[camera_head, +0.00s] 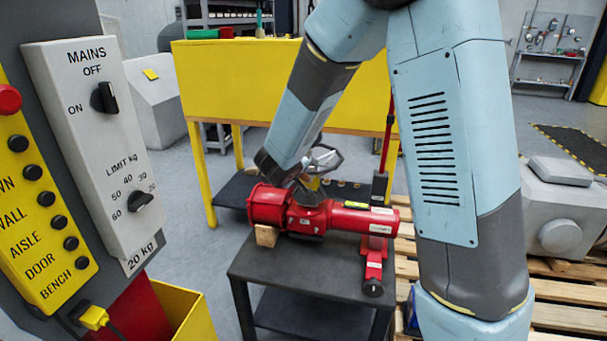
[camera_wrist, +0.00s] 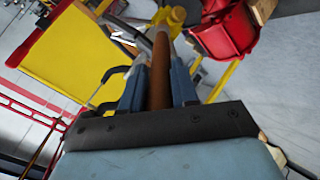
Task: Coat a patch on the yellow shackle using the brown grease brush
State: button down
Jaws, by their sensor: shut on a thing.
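My gripper (camera_wrist: 158,88) is shut on the brown handle of the grease brush (camera_wrist: 160,62) in the wrist view. The handle points away from the fingers, and its far end is too small and hidden to make out. A yellow rounded piece (camera_wrist: 173,16), which looks like the yellow shackle, shows just beyond that end. I cannot tell whether the brush touches it. In the head view my arm reaches down behind the red valve actuator (camera_head: 345,219); the fingers, brush and shackle are not clearly visible there.
The actuator lies on a dark table (camera_head: 290,270) with a wooden block (camera_head: 266,236) under its left end. A grey metal loop (camera_head: 325,158) stands behind it. A yellow bench (camera_head: 235,85) is at the back. A control panel (camera_head: 90,120) fills the left, and pallets (camera_head: 560,300) the right.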

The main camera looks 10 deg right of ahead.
jog(key=a, duration=0.2)
jog(key=w+a, duration=0.1)
jog(key=a, duration=0.1)
jog(key=shift+w+a+r, duration=0.1)
jog(key=shift+r, duration=0.15)
dwell(0.3)
jog(key=shift+s+d+f, duration=0.1)
jog(key=shift+s+d, duration=0.35)
jog(key=shift+d, duration=0.5)
jog(key=shift+s+d+r, duration=0.1)
jog(key=shift+s+d, duration=0.4)
jog(key=shift+d, duration=0.5)
jog(key=shift+s+d+f, duration=0.1)
jog(key=shift+s+d, duration=0.35)
jog(key=shift+d, duration=0.5)
jog(key=shift+a, duration=0.2)
jog(key=w+a, duration=0.1)
jog(key=a, duration=0.4)
jog(key=shift+w+a, duration=0.35)
jog(key=shift+a, duration=0.05)
